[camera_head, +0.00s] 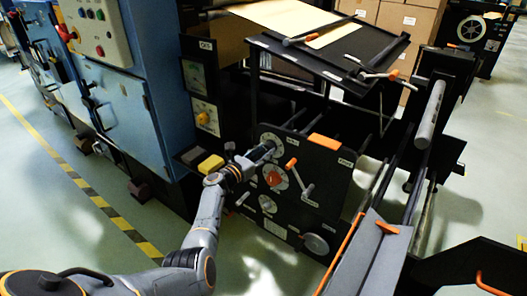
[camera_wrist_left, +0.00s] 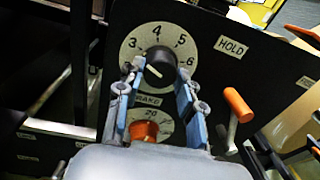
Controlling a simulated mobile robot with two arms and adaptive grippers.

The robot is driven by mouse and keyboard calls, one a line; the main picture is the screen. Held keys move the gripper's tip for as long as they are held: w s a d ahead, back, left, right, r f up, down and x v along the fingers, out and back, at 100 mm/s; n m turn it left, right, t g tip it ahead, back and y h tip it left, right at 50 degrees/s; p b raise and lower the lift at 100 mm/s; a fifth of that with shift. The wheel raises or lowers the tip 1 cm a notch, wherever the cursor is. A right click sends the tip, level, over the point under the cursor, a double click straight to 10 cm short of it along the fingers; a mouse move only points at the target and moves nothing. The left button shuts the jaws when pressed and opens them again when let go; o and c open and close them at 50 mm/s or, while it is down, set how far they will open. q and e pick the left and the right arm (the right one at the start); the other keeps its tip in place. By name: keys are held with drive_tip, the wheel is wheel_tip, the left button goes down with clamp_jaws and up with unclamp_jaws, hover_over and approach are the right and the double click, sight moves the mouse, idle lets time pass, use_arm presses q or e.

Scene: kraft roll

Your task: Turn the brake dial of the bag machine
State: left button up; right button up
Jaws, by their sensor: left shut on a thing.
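The brake dial (camera_wrist_left: 135,45) is a pale round scale with numbers 3 to 6 showing and a black knob (camera_wrist_left: 163,58) at its middle. A small light mark shows on the knob's lower left. In the left wrist view my left gripper (camera_wrist_left: 160,77) has a finger on each side of the knob and is shut on it. The "BRAKE" label below is partly hidden. In the head view my left gripper (camera_head: 264,151) reaches the upper dial (camera_head: 271,139) on the black panel and covers its knob. My right gripper is not in view.
Just below is a second dial with an orange knob (camera_wrist_left: 145,131), close under my fingers. An orange-tipped crank (camera_head: 292,163) stands out to the right. A "HOLD" label (camera_wrist_left: 231,47) is beside the dial.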

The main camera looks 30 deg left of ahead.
use_arm(q)
drive_tip(key=shift+f, duration=0.1)
idle(0.4)
drive_tip(key=o, duration=1.2)
drive_tip(key=shift+s, duration=0.1)
drive_tip(key=v, duration=1.2)
